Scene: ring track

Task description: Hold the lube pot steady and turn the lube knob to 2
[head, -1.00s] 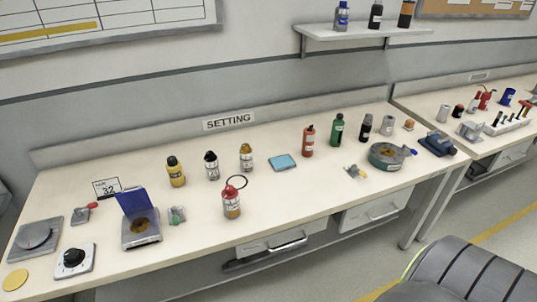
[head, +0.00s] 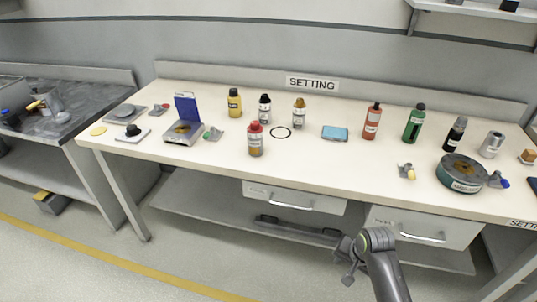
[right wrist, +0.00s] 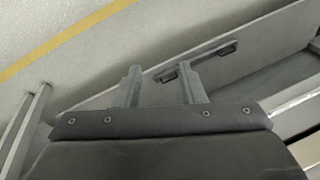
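A round green pot (head: 461,174) with brown contents and a front label stands at the right of the bench, with a blue-tipped part (head: 498,181) at its right side; I cannot read which thing is marked lube. A black knob (head: 133,130) on a white plate sits at the far left of the bench; its setting is too small to read. My right gripper (head: 346,262) is in front of the bench, below the tabletop and away from both. In the right wrist view its two fingers (right wrist: 162,84) stand apart with nothing between them. My left gripper is out of view.
Bottles stand along the bench, including a red-capped one (head: 255,140) and a green one (head: 413,124). A blue-lidded box (head: 184,131) is at left. Drawers (head: 295,199) and a lower shelf (head: 210,205) lie under the tabletop. The front middle of the tabletop is clear.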

